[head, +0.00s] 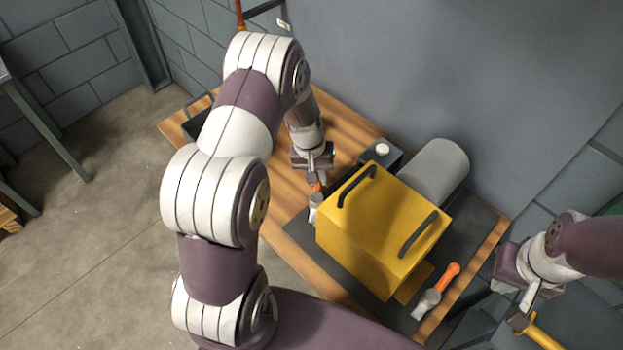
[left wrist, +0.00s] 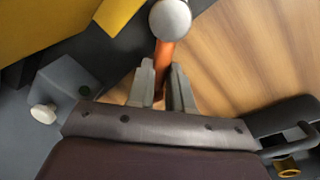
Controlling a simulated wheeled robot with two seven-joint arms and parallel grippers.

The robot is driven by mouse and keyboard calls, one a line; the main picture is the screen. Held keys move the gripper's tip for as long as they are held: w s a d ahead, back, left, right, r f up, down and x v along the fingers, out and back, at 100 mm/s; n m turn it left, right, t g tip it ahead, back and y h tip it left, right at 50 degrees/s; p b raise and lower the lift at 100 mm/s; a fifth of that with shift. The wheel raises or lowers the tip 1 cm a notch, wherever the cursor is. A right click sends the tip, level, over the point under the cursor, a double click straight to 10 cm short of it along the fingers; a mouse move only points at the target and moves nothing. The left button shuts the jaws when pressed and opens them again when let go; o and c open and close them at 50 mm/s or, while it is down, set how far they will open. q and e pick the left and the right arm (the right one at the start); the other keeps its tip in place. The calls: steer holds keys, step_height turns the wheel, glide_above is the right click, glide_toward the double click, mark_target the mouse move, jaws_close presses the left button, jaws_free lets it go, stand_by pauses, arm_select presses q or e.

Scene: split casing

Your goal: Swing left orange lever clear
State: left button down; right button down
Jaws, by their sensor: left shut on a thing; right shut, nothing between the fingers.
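The left orange lever (head: 317,187) stands beside the left side of the yellow casing (head: 385,215). Its silver pivot end (head: 314,207) is close to the casing, and its orange part points away toward the back left. My left gripper (head: 319,176) is shut on the orange part. In the left wrist view the lever (left wrist: 165,58) runs between the two fingers (left wrist: 164,88), with its round silver end (left wrist: 170,18) beyond them. The right orange lever (head: 448,275) lies at the casing's right side. My right gripper (head: 523,312) is shut and empty, off the table's right edge.
The casing has two dark handles on top and sits on a dark mat (head: 292,228) on the wooden table (head: 345,128). A grey cylinder (head: 437,168) and a small dark box with a white knob (head: 382,150) stand behind it. A dark tray (head: 190,125) is at the back left.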

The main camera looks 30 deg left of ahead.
arm_select(q)
steer(key=d+m, duration=0.1)
steer(key=m+b, duration=0.1)
steer(key=m, duration=0.1)
steer(key=shift+w+d+m+g, duration=0.3)
steer(key=shift+d, duration=0.05)
steer(key=shift+s+d+m+b, duration=0.15)
steer(key=shift+d+m, duration=0.15)
steer(key=shift+m, duration=0.35)
steer(key=shift+w+d+m+b, duration=0.1)
steer(key=shift+d+m, duration=0.2)
steer(key=shift+m, duration=0.3)
steer(key=shift+s+d+m+b, duration=0.15)
steer(key=shift+d+m, duration=0.15)
steer(key=shift+m, duration=0.35)
steer(key=shift+w+g, duration=0.1)
steer(key=shift+g, duration=0.2)
steer(key=c, duration=1)
jaws_free()
steer(key=shift+d, duration=0.1)
steer(key=shift+r, duration=0.15)
steer(key=r, duration=0.4)
steer(key=a+r, duration=0.1)
steer(key=r, duration=0.3)
steer(key=a+r, duration=0.1)
steer(key=r, duration=0.3)
steer(key=shift+w+r, duration=0.15)
steer(key=shift+w, duration=0.15)
